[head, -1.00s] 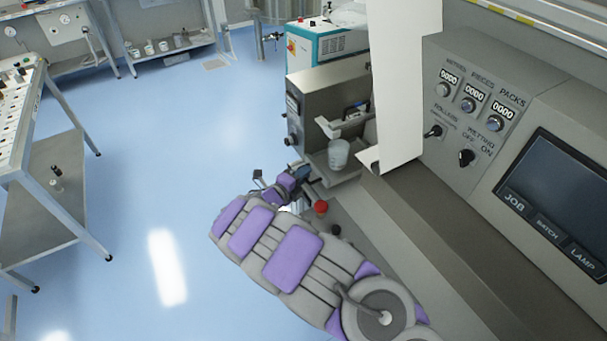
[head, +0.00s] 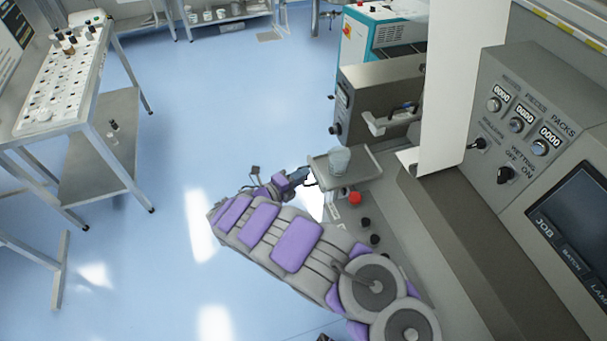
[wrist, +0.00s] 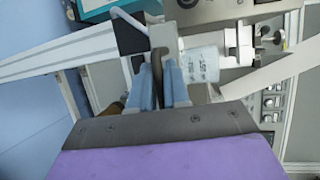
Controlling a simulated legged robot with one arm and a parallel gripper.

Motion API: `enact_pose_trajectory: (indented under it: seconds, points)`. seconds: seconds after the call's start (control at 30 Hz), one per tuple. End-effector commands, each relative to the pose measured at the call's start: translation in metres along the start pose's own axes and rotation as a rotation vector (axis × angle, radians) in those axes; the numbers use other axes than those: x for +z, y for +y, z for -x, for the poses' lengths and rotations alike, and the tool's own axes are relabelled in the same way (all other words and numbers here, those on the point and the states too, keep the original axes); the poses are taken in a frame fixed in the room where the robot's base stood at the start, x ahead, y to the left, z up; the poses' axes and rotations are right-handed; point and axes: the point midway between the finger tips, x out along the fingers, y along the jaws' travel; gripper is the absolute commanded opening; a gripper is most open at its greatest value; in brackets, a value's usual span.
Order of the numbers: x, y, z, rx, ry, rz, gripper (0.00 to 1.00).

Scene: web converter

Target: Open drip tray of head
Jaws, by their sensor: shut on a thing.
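My gripper (head: 308,177) is at the tray's left edge. In the wrist view, its blue fingers (wrist: 159,82) are shut on a dark curved handle (wrist: 157,64). The beaker, with printed marks, shows right of the fingers in the wrist view (wrist: 203,64). In the head view the fingertips are small and the grip is hard to make out.
A red button (head: 355,198) and dark knobs (head: 366,222) sit on the machine deck near my arm. A white web (head: 465,85) hangs right of the head. A control panel (head: 525,125) stands at the right. The blue floor (head: 230,110) at left is clear up to a metal table (head: 72,90).

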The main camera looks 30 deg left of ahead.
Motion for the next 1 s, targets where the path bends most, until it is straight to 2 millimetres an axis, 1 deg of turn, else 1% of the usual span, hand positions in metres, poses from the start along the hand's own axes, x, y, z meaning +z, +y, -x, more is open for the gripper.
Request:
enact_pose_trajectory:
  seconds: [0.03,0.23,0.47,0.57,0.67,0.77,1.0]
  points:
    - [-0.002,0.004,0.0,0.007,0.002,0.004,0.17]
    - [-0.002,0.002,-0.001,0.004,0.002,0.003,0.36]
    - [-0.003,0.0,0.0,0.002,0.002,0.001,0.37]
    - [-0.002,0.0,0.004,0.002,0.0,0.0,0.37]
    - [-0.001,-0.001,0.015,0.001,-0.002,0.0,0.37]
    - [-0.001,-0.001,0.033,0.001,-0.002,0.0,0.37]
    - [0.0,0.001,0.088,0.004,-0.003,0.001,0.37]
